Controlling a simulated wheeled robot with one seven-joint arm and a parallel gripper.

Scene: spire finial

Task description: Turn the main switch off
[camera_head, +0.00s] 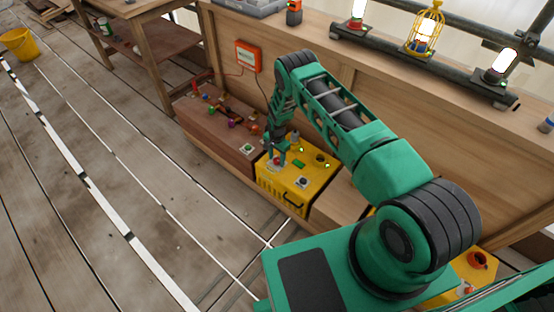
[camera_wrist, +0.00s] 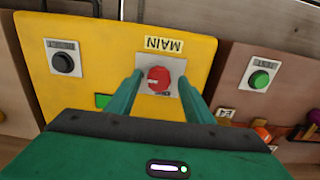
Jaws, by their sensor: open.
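The main switch (camera_wrist: 159,78) is a red rotary knob on a pale plate, under a label reading MAIN, on the yellow box (camera_wrist: 100,30). In the wrist view my gripper (camera_wrist: 160,86) is open, with one green finger on each side of the red knob. I cannot tell whether the fingers touch it. In the head view the yellow box (camera_head: 275,182) stands at the bench's foot, and my gripper (camera_head: 276,158) points down at its top. The knob is mostly hidden there by the fingers.
A black button (camera_wrist: 63,62) sits left of the switch on the yellow box. A brown box (camera_wrist: 240,60) with a green button (camera_wrist: 259,80) stands close beside it. The plank floor (camera_head: 110,180) at left is mostly clear.

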